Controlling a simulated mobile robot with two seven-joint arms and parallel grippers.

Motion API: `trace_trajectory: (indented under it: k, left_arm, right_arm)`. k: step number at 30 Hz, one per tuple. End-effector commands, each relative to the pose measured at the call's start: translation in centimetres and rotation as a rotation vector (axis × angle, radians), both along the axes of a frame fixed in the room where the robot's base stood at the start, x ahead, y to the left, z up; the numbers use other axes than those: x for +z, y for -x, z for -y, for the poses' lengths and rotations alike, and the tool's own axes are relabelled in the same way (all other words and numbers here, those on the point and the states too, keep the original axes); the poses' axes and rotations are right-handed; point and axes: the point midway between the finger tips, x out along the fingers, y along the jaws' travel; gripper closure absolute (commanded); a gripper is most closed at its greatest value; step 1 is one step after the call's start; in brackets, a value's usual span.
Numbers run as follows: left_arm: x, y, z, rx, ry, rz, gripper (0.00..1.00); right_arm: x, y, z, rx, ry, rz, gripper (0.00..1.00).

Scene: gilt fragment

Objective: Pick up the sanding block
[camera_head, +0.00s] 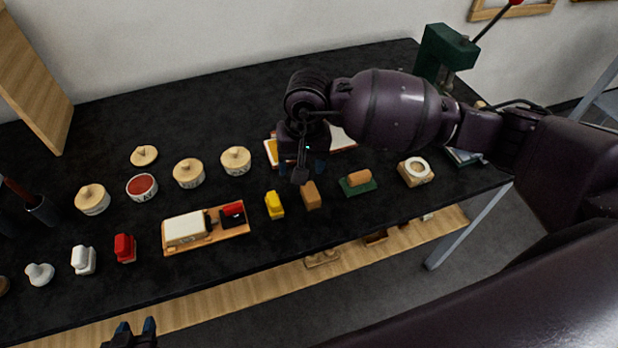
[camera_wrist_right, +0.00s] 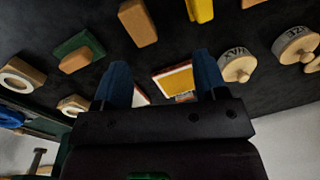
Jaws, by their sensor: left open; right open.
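No label marks the sanding block. Candidates are a plain tan block (camera_head: 311,195) and a green-based block with a rounded tan top (camera_head: 358,182), both near the table's front edge. In the right wrist view the tan block (camera_wrist_right: 138,22) and green-based block (camera_wrist_right: 78,52) lie beyond the fingertips, apart from them. My right gripper (camera_head: 301,168) hangs over the table just behind the tan block, partly hidden by its own wrist; its blue fingers (camera_wrist_right: 163,78) are apart and empty. My left gripper (camera_head: 135,328) is open at the bottom edge, in front of the table.
A yellow block (camera_head: 274,205) stands left of the tan block. A framed tray (camera_head: 347,141) lies behind my right gripper. A wooden tray (camera_head: 205,239), several lidded round pots (camera_head: 189,173) and a white ring on wood (camera_head: 415,172) stand around.

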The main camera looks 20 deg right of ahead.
Motion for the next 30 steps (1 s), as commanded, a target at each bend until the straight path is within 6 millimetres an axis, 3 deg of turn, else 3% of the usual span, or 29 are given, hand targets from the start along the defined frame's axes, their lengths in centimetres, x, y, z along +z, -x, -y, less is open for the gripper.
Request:
trace_trajectory:
  k: [3, 10, 18, 30]
  left_arm:
    - [0.3, -0.4, 0.1, -0.002, 0.000, 0.010, 0.57]
    - [-0.1, 0.5, -0.2, 0.002, -0.002, -0.008, 0.57]
    - [0.2, 0.6, -0.2, 0.003, -0.003, -0.009, 0.57]
    - [1.2, -0.1, -0.1, -0.001, -0.003, 0.006, 0.57]
  right_arm:
    - [0.0, 0.2, 1.3, 0.119, 0.081, -0.004, 0.34]
    - [-0.6, 0.4, 1.5, 0.208, 0.095, -0.014, 0.34]
    - [-4.3, 0.4, 1.5, 0.206, 0.092, -0.015, 0.34]
    - [-7.5, 0.2, 1.8, 0.203, 0.091, -0.017, 0.34]
